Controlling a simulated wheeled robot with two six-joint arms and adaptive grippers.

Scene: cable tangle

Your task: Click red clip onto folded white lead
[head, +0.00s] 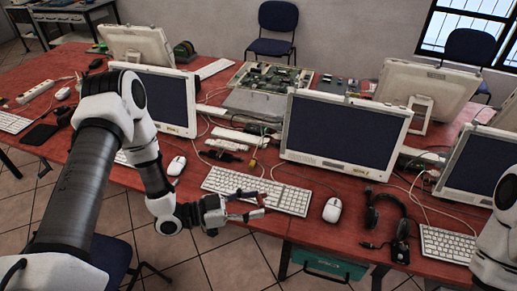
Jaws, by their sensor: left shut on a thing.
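My left gripper (246,207) is near the front edge of the table, just below the middle white keyboard. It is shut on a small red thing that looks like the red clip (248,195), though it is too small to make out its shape. Thin white leads run over the table, one of them near the middle monitor (270,170). I cannot tell which is the folded white lead. Part of my right arm shows at the right edge; its gripper is out of the picture.
A white keyboard (256,190) and mouse (332,210) lie on the red table (300,234). A monitor (345,131) stands behind them. A black headset (385,214) lies to the right, another white mouse (177,166) to the left. Circuit boards (268,78) lie farther back.

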